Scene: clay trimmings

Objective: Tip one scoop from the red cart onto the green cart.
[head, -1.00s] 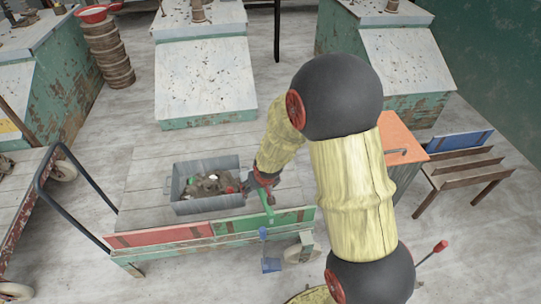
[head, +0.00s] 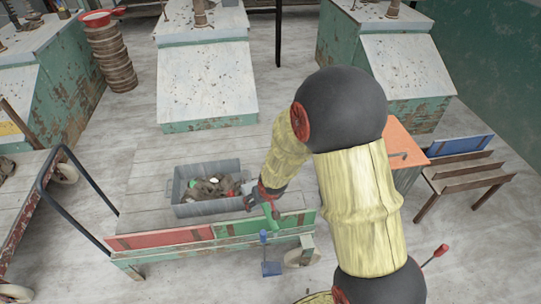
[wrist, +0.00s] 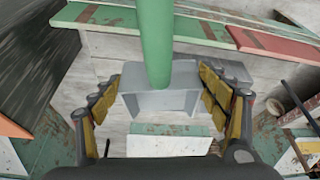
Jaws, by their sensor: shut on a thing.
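My gripper (head: 262,192) is shut on a green-handled scoop (head: 270,214) at the right end of a grey bin. In the wrist view, the fingers stand on either side of the grey scoop pan (wrist: 160,100), and the green handle (wrist: 155,40) runs toward the top. I see no clay in the pan, but its inside is not clear. The bin (head: 209,207) holds grey clay lumps with red and pale bits. It stands on a plank cart (head: 150,190) with red and green front panels. A cart with worn red sides (head: 22,225) is at the left edge, partly cut off.
A blue scoop (head: 271,268) hangs at the plank cart's front. Green-sided cabinets (head: 205,85) stand behind. An orange-topped stand (head: 404,145) and a slatted rack (head: 465,175) are at right. Grey floor lies between.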

